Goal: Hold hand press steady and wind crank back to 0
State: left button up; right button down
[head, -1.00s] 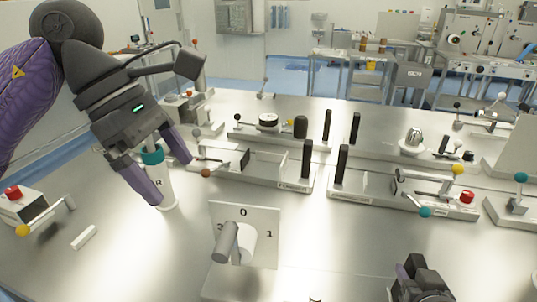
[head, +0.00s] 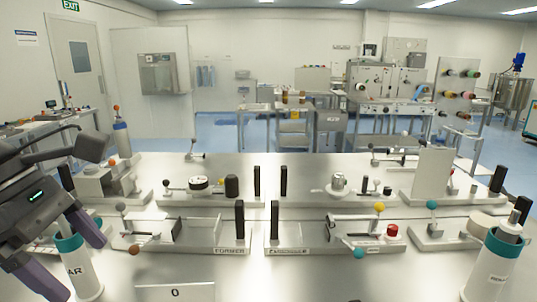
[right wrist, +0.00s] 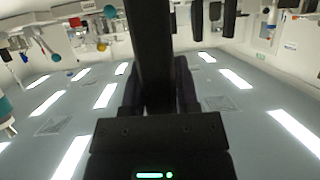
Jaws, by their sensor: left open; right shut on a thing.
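The dial plate (head: 175,292) shows only its top edge and the "0" at the bottom of the head view; the crank is below the frame. My left gripper (head: 62,252) is open at the left, with its fingers either side of a white bottle (head: 84,276) with a teal collar. I cannot tell whether they touch it. My right gripper (right wrist: 158,95) is outside the head view. In the right wrist view it is shut on a thick dark bar (right wrist: 150,40). I cannot tell whether this bar belongs to the hand press.
A bench fixture marked "FORMER" (head: 228,251) and a neighbouring fixture (head: 300,250) stand behind the plate, with black posts and coloured knobs. Another teal-collared bottle (head: 490,270) stands at the right. The metal table is bare between the plate and the right bottle.

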jog(key=shift+c, duration=1.4)
grip_release()
jog(key=shift+d, duration=0.1)
jog(key=v, duration=0.7)
jog(key=shift+s+r, duration=0.15)
jog(key=shift+s, duration=0.05)
